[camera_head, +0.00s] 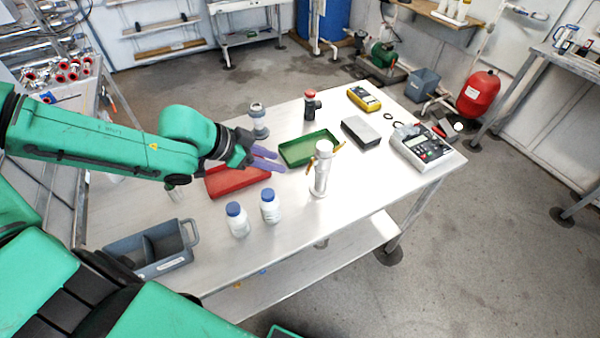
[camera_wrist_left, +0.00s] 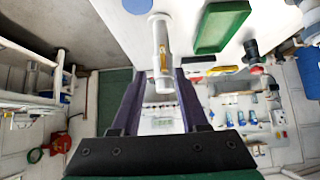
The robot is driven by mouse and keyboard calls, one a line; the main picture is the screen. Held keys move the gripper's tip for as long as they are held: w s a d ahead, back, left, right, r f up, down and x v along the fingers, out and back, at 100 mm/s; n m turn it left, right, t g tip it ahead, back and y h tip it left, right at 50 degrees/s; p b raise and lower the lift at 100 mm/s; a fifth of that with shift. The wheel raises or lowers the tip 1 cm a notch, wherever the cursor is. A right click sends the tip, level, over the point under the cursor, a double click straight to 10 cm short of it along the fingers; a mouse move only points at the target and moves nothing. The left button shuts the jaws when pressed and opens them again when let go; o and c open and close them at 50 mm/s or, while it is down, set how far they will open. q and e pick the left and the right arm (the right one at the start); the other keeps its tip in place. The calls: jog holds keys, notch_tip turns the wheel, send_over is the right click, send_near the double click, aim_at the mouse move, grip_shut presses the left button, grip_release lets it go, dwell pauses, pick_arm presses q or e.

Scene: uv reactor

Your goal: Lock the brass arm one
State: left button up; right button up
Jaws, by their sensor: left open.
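A white upright cylinder (camera_head: 321,176), the reactor, stands on the table on a round foot. One brass arm (camera_head: 340,147) sticks out at its upper right and another brass piece (camera_head: 309,168) shows on its left side. In the left wrist view the white cylinder (camera_wrist_left: 161,30) lies ahead of the fingers, with a brass arm (camera_wrist_left: 163,60) along its face. My left gripper (camera_head: 281,161) is open, its purple fingers pointing at the cylinder from the left, apart from it in the head view. My right gripper is out of view.
A green tray (camera_head: 283,160) lies behind the cylinder and a red tray (camera_head: 213,190) lies under my left gripper. Two blue-capped bottles (camera_head: 270,213) stand in front. A grey caddy (camera_head: 150,272) is at front left, a meter (camera_head: 421,157) at right.

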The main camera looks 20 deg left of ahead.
aim_at(307, 171)
pick_arm(q)
jog(key=b+x, duration=0.2)
jog(key=x, duration=0.1)
jog(key=b+x, duration=0.2)
jog(key=x, duration=0.2)
jog(key=b+x, duration=0.2)
jog(key=x, duration=0.2)
jog(key=shift+a+f+b, duration=0.15)
jog(key=shift+a+b, duration=0.15)
jog(key=shift+w+d, duration=0.1)
jog(key=shift+w, duration=0.05)
grip_shut()
